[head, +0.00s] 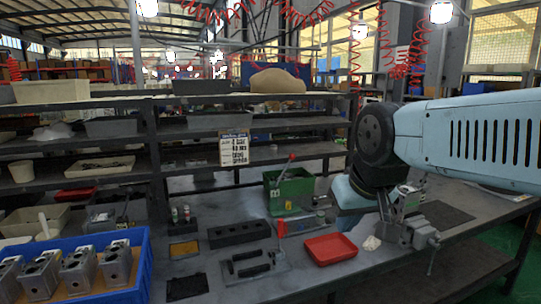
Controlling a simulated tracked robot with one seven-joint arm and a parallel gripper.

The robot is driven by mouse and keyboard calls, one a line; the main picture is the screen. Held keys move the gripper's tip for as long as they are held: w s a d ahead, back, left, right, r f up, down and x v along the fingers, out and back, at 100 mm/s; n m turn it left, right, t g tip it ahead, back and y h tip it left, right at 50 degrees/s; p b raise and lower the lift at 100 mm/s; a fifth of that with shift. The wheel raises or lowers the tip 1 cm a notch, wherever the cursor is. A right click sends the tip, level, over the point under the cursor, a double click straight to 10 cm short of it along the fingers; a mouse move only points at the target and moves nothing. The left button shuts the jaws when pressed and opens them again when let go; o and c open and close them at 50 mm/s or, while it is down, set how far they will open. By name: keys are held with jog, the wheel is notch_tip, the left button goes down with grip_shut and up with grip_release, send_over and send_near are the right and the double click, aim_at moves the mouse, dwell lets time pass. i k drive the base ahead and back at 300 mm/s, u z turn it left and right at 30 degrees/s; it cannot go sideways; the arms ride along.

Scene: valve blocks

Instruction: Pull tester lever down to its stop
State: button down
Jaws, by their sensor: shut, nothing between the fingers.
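A green box-shaped unit (290,190), which looks like the tester, stands near the back of the bench in the middle of the head view. A thin lever with a red grip (291,157) rises from it, tilted up and to the right. A second red upright handle (282,228) stands in front of the unit; I cannot tell what it belongs to. My pale blue arm enters from the right and bends down at a black joint, close to the right of the green unit. My gripper's fingers cannot be made out.
A red tray (330,248) lies in front of the green unit, and a grey vise (420,234) stands at right by my arm. A black block with holes (239,232) lies left of centre. A blue crate (128,290) holds several grey valve blocks (78,270). Shelves stand behind.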

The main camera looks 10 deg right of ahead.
aim_at(292, 157)
jog(key=z, duration=0.15)
jog(key=i, duration=0.95)
jog(key=u, duration=0.05)
